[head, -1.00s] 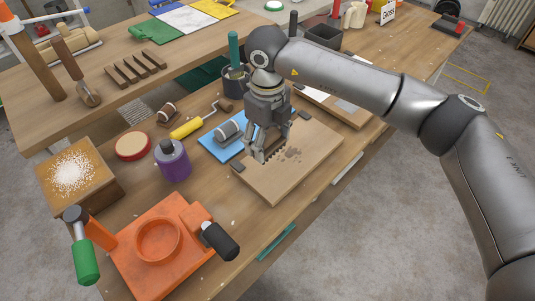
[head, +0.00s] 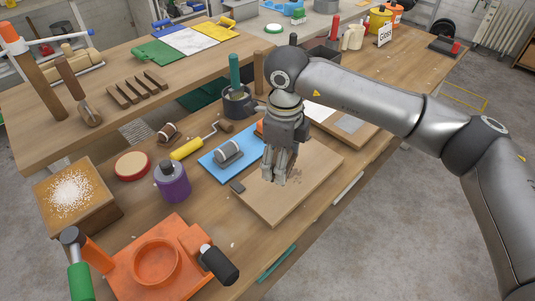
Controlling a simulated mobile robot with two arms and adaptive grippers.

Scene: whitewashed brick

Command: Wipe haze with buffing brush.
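A light wooden board (head: 270,208) lies on the workbench, with faint grey haze (head: 297,174) beside my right gripper's fingers. My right gripper (head: 278,178) is low over the middle of the board, fingers pointing down. It is closed around the buffing brush, which the fingers and palm almost wholly hide; whether its bristles touch the board I cannot tell. The gripper also hides part of the board. My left gripper is not in view.
A blue mat (head: 211,164) with a grey roller-like block (head: 229,152) lies left of the board. A yellow-handled tool (head: 187,149), a purple bottle (head: 172,182) and an orange tray (head: 190,284) stand further left and in front. A dark cup (head: 238,104) stands behind.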

